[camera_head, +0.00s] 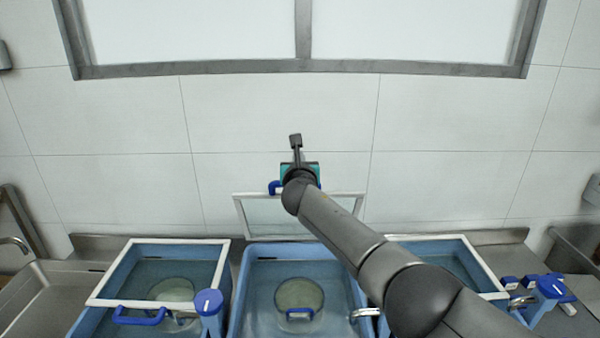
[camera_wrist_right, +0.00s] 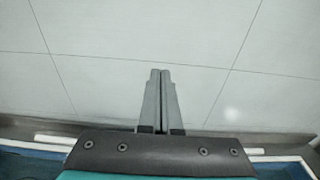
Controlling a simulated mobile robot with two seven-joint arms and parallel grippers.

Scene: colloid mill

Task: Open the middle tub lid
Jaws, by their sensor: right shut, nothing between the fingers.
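The middle tub (camera_head: 240,318) is blue and stands open at the bottom centre of the head view. Its lid (camera_head: 248,217), a clear panel in a white frame, stands raised at the tub's back edge, near the wall. The lid's blue handle (camera_head: 274,187) shows at its top edge, partly hidden by my right wrist. My right gripper (camera_head: 295,140) is above the lid's top edge, pointing at the wall. In the right wrist view its fingers (camera_wrist_right: 160,100) are together and empty. I cannot tell whether the wrist touches the lid. My left gripper is out of view.
The left tub's lid (camera_head: 160,304) and the right tub's lid (camera_head: 478,262) are down. A blue knob (camera_head: 208,303) stands between the left and middle tubs. A metal tap (camera_head: 365,313) is at the middle tub's right. My right arm crosses over the right tub.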

